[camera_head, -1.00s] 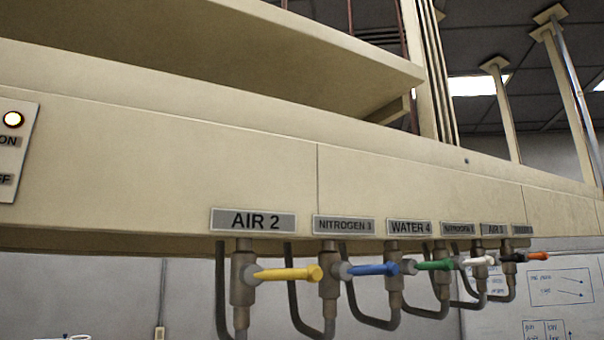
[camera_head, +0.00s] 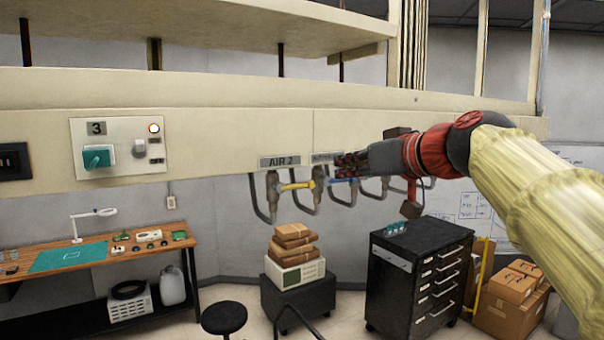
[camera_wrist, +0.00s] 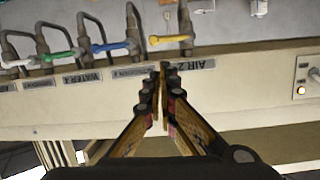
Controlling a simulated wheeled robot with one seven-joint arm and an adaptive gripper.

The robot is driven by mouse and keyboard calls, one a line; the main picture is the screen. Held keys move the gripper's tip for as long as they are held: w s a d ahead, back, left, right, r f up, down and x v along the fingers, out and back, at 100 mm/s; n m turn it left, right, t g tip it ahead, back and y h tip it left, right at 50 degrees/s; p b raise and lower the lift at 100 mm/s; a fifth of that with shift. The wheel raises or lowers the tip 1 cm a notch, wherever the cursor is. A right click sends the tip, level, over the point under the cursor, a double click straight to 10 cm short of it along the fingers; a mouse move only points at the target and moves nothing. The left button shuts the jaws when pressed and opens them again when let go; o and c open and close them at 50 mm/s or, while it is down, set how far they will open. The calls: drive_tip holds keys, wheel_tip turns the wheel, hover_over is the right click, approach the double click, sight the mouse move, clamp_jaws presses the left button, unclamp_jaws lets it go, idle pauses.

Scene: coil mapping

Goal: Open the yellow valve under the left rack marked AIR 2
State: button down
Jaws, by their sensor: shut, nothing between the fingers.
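The yellow valve handle (camera_head: 297,186) is below the AIR 2 label (camera_head: 280,162) on the cream rack's lower edge, and points sideways to the right from its grey pipe fitting. In the wrist view, which is upside down, the yellow handle (camera_wrist: 170,41) lies just beyond my fingertips, and the AIR 2 label (camera_wrist: 201,66) is beside them. My gripper (camera_head: 345,166) is shut and empty, just right of the yellow handle in the head view. It also shows in the wrist view (camera_wrist: 161,72). I see no clear contact between the fingers and the handle. My arm hides part of the other valves.
A blue handle (camera_wrist: 109,47) and a green handle (camera_wrist: 62,56) sit beside the yellow one along the rack edge. A switch panel (camera_head: 120,147) is on the rack at left. A black drawer cabinet (camera_head: 420,275) and stacked cardboard boxes (camera_head: 510,300) stand below.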

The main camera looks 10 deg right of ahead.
drive_tip(key=r, duration=0.2)
drive_tip(key=n+p, duration=0.2)
drive_tip(key=p, duration=0.2)
hover_over(295, 186)
drive_tip(key=s+d, duration=0.4)
drive_tip(key=shift+s+f, duration=0.15)
drive_tip(key=shift+f, duration=0.8)
drive_tip(key=shift+w+a+f, duration=0.15)
drive_tip(key=shift+w+f, duration=0.45)
drive_tip(key=shift+f, duration=0.3)
drive_tip(key=shift+w+a+f, duration=0.1)
drive_tip(key=shift+w+f, duration=0.45)
drive_tip(key=shift+f, duration=0.35)
drive_tip(key=shift+f, duration=0.1)
drive_tip(key=shift+d+f+m+y+b, duration=0.2)
drive_tip(key=shift+m+y+b, duration=0.1)
drive_tip(key=shift+b, duration=0.1)
